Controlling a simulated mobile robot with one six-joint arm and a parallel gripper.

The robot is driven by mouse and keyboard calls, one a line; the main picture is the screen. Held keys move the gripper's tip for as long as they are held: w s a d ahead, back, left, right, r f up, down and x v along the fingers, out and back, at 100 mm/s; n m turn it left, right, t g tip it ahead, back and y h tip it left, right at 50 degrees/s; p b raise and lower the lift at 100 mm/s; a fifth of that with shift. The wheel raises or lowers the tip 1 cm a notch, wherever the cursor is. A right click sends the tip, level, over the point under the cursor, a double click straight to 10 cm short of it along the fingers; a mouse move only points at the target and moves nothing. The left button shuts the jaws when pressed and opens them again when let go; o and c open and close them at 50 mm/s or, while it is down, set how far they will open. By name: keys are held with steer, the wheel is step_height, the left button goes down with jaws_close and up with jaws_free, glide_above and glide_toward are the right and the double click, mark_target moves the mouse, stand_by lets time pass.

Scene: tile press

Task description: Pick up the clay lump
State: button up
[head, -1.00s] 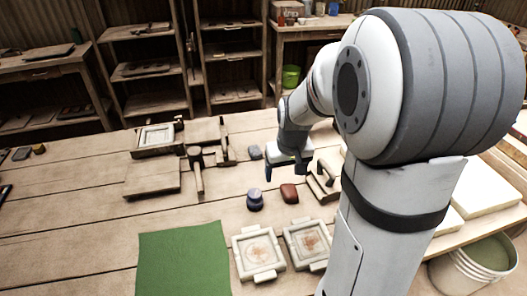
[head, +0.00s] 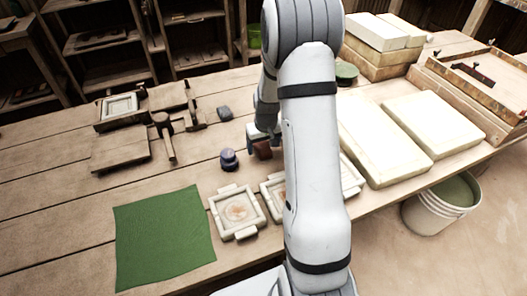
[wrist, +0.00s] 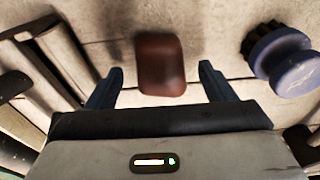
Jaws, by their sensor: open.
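The clay lump is a small reddish-brown block. In the wrist view the clay lump (wrist: 161,65) lies on the table just ahead of my gripper (wrist: 160,82), roughly centred between the two dark fingertips. The fingers are spread apart with nothing held between them. In the head view the clay lump (head: 263,150) shows beside my gripper, and my arm hides part of this area. A round blue-grey stamp-like piece (wrist: 285,62) stands to the right of the lump in the wrist view, and it also shows in the head view (head: 229,160).
A green cloth (head: 165,240) and a pale square mould (head: 237,212) lie toward the front. A wooden mallet (head: 165,135) and boards lie at left. Large pale slabs (head: 380,140) fill the right. A bucket (head: 440,205) stands beyond the table's edge.

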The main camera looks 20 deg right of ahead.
steer(key=shift+w+f, duration=0.1)
steer(key=shift+f, duration=0.35)
steer(key=shift+c, duration=0.2)
steer(key=c, duration=1.2)
